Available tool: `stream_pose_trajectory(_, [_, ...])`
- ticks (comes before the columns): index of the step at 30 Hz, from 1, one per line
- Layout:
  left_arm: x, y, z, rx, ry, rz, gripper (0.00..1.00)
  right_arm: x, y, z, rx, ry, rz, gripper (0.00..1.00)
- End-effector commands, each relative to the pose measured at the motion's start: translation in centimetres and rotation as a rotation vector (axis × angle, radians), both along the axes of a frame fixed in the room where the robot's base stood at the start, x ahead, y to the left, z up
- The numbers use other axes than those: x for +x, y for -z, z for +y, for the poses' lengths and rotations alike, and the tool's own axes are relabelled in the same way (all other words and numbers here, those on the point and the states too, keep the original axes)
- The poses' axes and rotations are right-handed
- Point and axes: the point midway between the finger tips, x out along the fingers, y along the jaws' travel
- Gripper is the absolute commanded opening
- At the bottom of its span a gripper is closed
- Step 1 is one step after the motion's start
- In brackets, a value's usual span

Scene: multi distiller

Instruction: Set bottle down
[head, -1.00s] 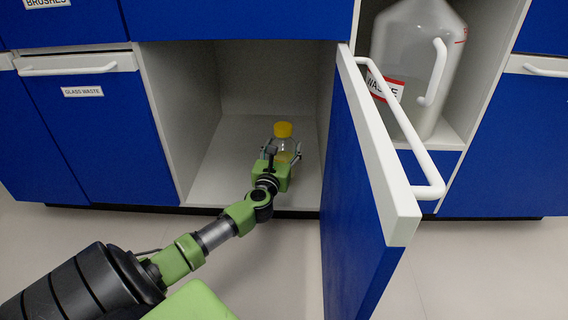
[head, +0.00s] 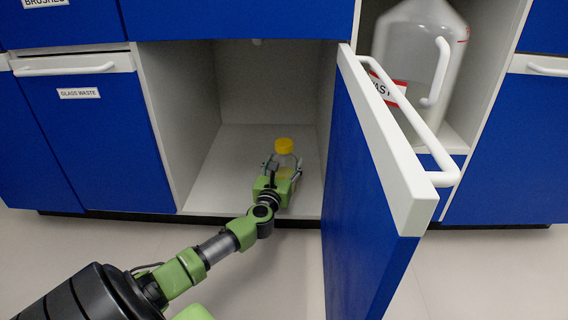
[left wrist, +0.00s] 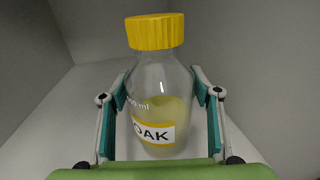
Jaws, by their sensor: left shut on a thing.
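A clear glass bottle with a yellow cap (head: 284,146) is inside the open cabinet, near its right wall. In the left wrist view the bottle (left wrist: 160,100) is upright, holds pale yellow liquid and has a label reading "OAK". My left gripper (head: 282,172) is shut on the bottle, one finger on each side of it. My right gripper is not in view.
The blue cabinet door (head: 352,190) with a white handle (head: 415,125) stands open just right of my arm. A large white jug (head: 415,65) stands in the compartment to the right. The cabinet floor left of the bottle is clear.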

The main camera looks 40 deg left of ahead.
Motion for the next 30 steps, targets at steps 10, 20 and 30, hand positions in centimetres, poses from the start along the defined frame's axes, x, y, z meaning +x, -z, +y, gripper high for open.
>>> stream_pose_trajectory(10, [0.0,0.1,0.0,0.000,0.000,0.001,0.74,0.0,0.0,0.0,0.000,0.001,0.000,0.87])
stream_pose_trajectory(20, [-1.5,-0.4,-1.0,-0.005,0.001,0.007,0.74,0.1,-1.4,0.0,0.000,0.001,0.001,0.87])
stream_pose_trajectory(30, [-7.4,-0.5,-4.2,-0.005,0.000,0.005,0.74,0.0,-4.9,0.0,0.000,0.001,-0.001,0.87])
